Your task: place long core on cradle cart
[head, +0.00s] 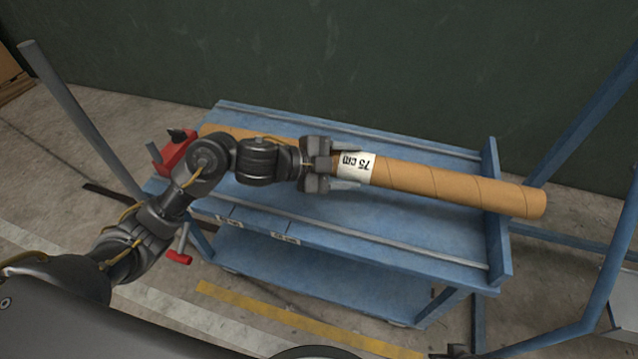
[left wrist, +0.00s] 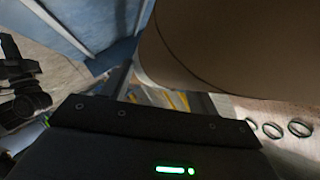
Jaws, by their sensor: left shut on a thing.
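The long core (head: 450,187) is a brown cardboard tube with a white "75 cm" label. It lies lengthwise over the blue cradle cart (head: 400,246), with its right end sticking out past the cart's raised right end plate. I cannot tell whether it touches the cart. My left gripper (head: 330,166) is shut on the core near the label, and the wrist and gripper hide part of the tube. In the left wrist view the core (left wrist: 240,45) fills the upper right, close in front of the gripper. My right gripper is not in view.
A red clamp-like part (head: 175,152) is at the cart's left end. A blue frame (head: 590,130) stands to the right, close to the core's right end. A dark green wall (head: 300,55) is behind. The floor has a yellow stripe (head: 290,318) in front.

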